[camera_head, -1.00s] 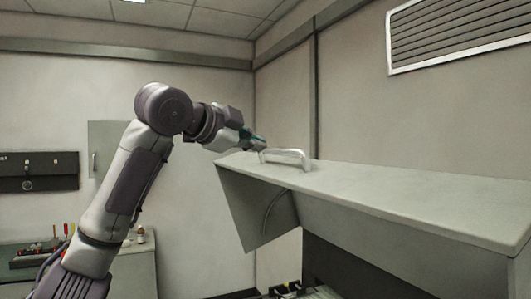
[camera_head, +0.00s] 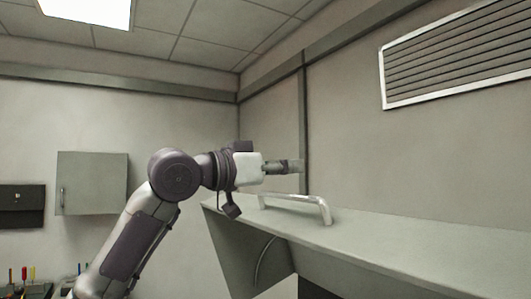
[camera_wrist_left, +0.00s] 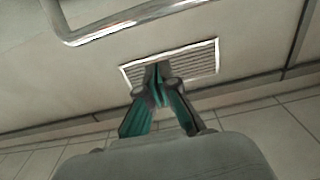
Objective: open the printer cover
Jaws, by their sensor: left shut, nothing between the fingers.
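The printer cover (camera_head: 400,243) is a large pale grey-green lid, raised on the right of the head view, with its dark underside space showing below. A curved metal handle (camera_head: 300,199) stands on its top near the left end; it also shows at the upper left of the left wrist view (camera_wrist_left: 120,22). My left gripper (camera_head: 298,166) is just above the handle and apart from it, pointing right. In the left wrist view its green fingers (camera_wrist_left: 158,90) are shut and empty. My right gripper is out of view.
A wall vent (camera_head: 460,55) is at the upper right. A grey wall cabinet (camera_head: 92,183) and a black panel (camera_head: 20,206) hang on the left wall. Several tools (camera_head: 23,274) stand at the lower left. The air above the cover is free.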

